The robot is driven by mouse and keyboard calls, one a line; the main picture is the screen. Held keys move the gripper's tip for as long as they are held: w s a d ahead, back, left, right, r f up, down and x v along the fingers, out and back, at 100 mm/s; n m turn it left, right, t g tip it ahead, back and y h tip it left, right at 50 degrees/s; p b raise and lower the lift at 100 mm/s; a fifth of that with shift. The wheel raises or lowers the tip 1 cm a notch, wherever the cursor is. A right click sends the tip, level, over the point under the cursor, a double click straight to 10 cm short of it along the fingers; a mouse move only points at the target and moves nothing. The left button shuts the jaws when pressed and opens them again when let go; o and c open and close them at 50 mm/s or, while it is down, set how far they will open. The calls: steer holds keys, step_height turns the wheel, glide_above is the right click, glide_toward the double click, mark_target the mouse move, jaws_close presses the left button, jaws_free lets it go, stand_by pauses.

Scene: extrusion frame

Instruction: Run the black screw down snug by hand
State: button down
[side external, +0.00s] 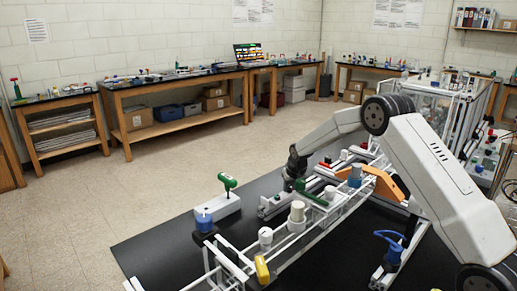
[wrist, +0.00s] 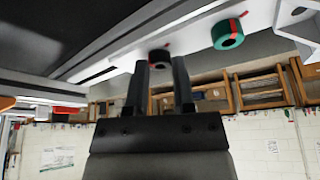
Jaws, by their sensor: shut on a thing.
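The black screw (wrist: 160,57) shows in the wrist view as a dark round head with a red mark beside it, on the white extrusion bar (wrist: 120,64). My gripper (wrist: 159,66) has one finger on each side of the head and is shut on it. How far the screw is seated cannot be told. In the side external view my gripper (side external: 293,172) points down at the frame; its fingertips are tiny and the black screw cannot be made out there.
A green ring-shaped knob (wrist: 228,33) with a red mark sits on the same bar, right of my fingers. In the side external view, a green-handled tool (side external: 228,182) stands in a white block, and an orange bracket (side external: 384,183) is near my arm. The black tabletop (side external: 160,238) is clear at front left.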

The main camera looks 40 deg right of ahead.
mark_target(284, 197)
steer(key=m+h, duration=0.1)
steer(key=m, duration=0.1)
steer(key=m+g, duration=0.1)
steer(key=m, duration=0.2)
steer(key=shift+w+a+h, duration=0.15)
steer(key=shift+h, duration=0.25)
steer(key=shift+w+r+m+g+h, duration=0.15)
steer(key=shift+m+g, duration=0.3)
steer(key=shift+m, duration=0.75)
steer(key=shift+f+m+g+h, duration=0.15)
steer(key=shift+m+g, duration=0.3)
steer(key=shift+m, duration=0.75)
steer(key=shift+r, duration=0.15)
steer(key=shift+c, duration=2.2)
jaws_free()
steer(key=v, duration=0.7)
steer(key=shift+a+r, duration=0.2)
steer(key=shift+r, duration=0.1)
